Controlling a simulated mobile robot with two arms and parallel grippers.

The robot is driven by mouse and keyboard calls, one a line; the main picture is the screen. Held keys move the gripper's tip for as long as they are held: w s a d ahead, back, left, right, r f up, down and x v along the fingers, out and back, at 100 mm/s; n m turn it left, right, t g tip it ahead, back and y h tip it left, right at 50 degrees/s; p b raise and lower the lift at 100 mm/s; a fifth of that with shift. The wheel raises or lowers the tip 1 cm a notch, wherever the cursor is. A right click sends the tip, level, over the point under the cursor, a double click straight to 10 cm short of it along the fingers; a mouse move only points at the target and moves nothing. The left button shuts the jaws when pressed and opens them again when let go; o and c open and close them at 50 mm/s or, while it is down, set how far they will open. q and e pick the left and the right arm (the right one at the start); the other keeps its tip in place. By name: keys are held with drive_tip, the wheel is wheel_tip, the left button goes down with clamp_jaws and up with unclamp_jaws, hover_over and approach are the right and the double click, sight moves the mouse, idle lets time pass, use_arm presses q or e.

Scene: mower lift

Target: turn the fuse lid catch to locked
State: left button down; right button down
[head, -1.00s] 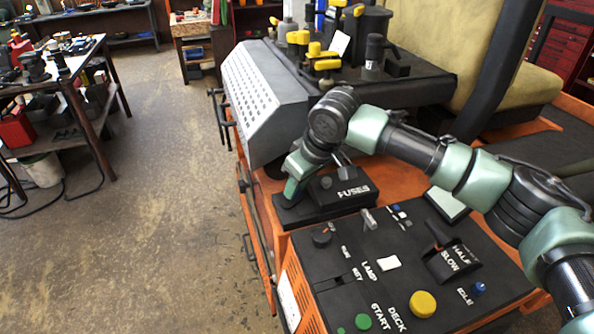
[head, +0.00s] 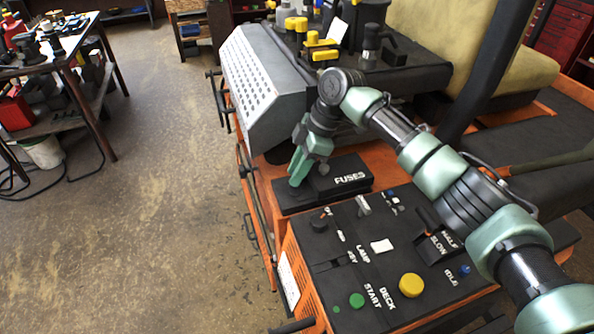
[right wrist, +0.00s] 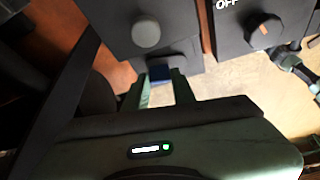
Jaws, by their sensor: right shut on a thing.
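The black fuse box (head: 318,199) with the lid marked FUSES (head: 349,178) sits at the back of the orange console. A grey round knob (right wrist: 146,33) shows on the lid in the right wrist view. A small dark blue piece (right wrist: 160,73), which looks like the lid catch, is at the box's end. My right gripper (head: 295,182) is at the left end of the box, fingers pointing down. In the right wrist view its fingers (right wrist: 164,91) are on either side of the blue piece and shut on it. The fingers partly hide the catch, so its setting cannot be told. My left gripper is out of view.
The control panel (head: 345,252) in front of the box has a rotary OFF switch (head: 319,222), a yellow button (head: 411,286) and a green START button (head: 356,300). A grey perforated cover (head: 262,90) stands behind. Floor is open at left.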

drive_tip(key=shift+w+n+g+b, duration=0.1)
drive_tip(key=shift+n+g+b, duration=0.3)
drive_tip(key=shift+n, duration=0.7)
drive_tip(key=c, duration=1.4)
unclamp_jaws()
drive_tip(key=shift+a, duration=0.1)
drive_tip(key=shift+c, duration=0.2)
